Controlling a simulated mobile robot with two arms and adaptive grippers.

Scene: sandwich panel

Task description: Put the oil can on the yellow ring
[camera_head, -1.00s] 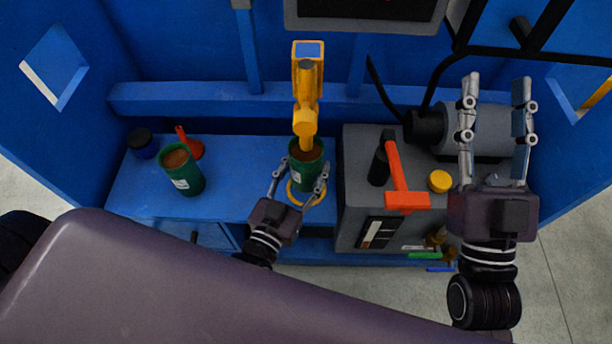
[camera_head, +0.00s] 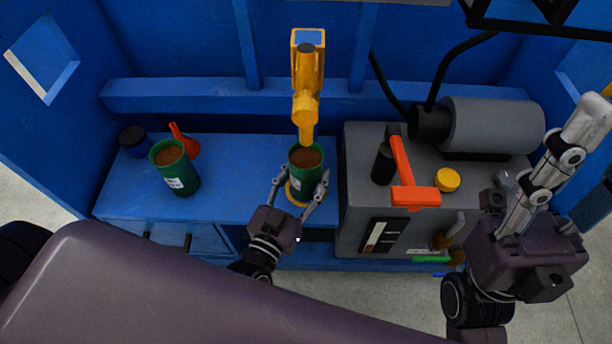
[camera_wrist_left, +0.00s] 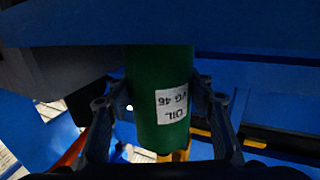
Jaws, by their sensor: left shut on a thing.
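A green oil can (camera_head: 306,176) with a brown top stands upright between the fingers of my left gripper (camera_head: 300,186), which is shut on it. In the left wrist view the can (camera_wrist_left: 152,90) shows its white oil label upside down, with a finger on each side. The yellow ring (camera_head: 292,196) shows in part around the can's lower front; whether the can's bottom touches the surface inside it is hidden. A second green can (camera_head: 177,170) stands to the left. My right gripper (camera_head: 588,120) is at the far right, seen side-on; its opening is unclear.
A yellow arm (camera_head: 306,85) hangs just above the held can. A grey box (camera_head: 360,205) stands close to its right, with a red hammer-shaped thing (camera_head: 405,175) and a yellow cap (camera_head: 447,179) on top. The blue surface (camera_head: 235,180) between the two green cans is clear.

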